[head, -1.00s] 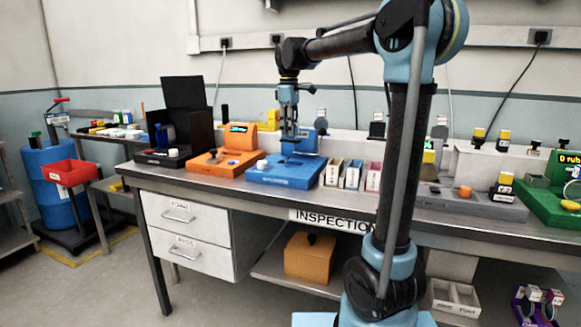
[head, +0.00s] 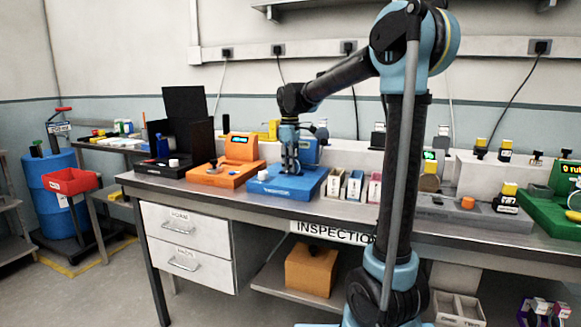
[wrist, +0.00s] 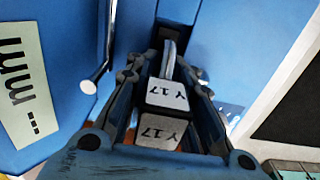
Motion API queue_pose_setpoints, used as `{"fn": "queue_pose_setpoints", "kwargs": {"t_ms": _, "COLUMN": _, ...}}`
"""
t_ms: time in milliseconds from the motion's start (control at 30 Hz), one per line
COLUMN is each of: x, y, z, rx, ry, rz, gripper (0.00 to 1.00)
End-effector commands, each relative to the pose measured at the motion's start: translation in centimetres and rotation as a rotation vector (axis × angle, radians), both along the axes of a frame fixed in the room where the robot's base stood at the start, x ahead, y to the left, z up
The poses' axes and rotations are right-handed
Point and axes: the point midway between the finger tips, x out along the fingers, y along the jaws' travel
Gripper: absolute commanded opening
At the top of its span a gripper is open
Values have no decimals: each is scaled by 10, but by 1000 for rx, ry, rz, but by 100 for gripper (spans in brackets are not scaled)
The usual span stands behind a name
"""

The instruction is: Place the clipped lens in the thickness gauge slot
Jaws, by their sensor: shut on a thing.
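The blue thickness gauge (head: 285,188) sits on the inspection bench with a white knob on its front. My gripper (head: 291,172) points down over its base, close in front of its upright part. A thin grey rounded edge, apparently the lens (wrist: 168,57), stands beyond the clip between the fingertips. Blue gauge surfaces (wrist: 65,20) surround the tips, with an "mm" label at left. The slot is hidden, so I cannot tell whether the lens is in it.
An orange gauge (head: 225,175) and a black unit (head: 165,167) stand left of the blue gauge. Small labelled bins (head: 352,188) stand close at its right. A metal rod (wrist: 97,80) lies left of my fingers in the wrist view.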

Motion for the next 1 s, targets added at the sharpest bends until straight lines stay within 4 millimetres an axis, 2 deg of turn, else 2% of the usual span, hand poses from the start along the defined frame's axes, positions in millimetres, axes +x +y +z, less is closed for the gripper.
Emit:
{"fn": "queue_pose_setpoints", "kwargs": {"t_ms": 267, "x": 0, "y": 0, "z": -1, "rx": 0, "ry": 0, "rz": 0, "gripper": 0}}
{"fn": "queue_pose_setpoints", "kwargs": {"t_ms": 300, "x": 0, "y": 0, "z": -2, "rx": 0, "ry": 0, "rz": 0, "gripper": 21}}
{"fn": "queue_pose_setpoints", "kwargs": {"t_ms": 400, "x": 0, "y": 0, "z": -1, "rx": 0, "ry": 0, "rz": 0, "gripper": 42}}
{"fn": "queue_pose_setpoints", "kwargs": {"t_ms": 767, "x": 0, "y": 0, "z": 0, "rx": 0, "ry": 0, "rz": -1, "gripper": 42}}
{"fn": "queue_pose_setpoints", "kwargs": {"t_ms": 867, "x": 0, "y": 0, "z": 6, "rx": 0, "ry": 0, "rz": -1, "gripper": 42}}
{"fn": "queue_pose_setpoints", "kwargs": {"t_ms": 1000, "x": 0, "y": -1, "z": 24, "rx": 0, "ry": 0, "rz": -2, "gripper": 42}}
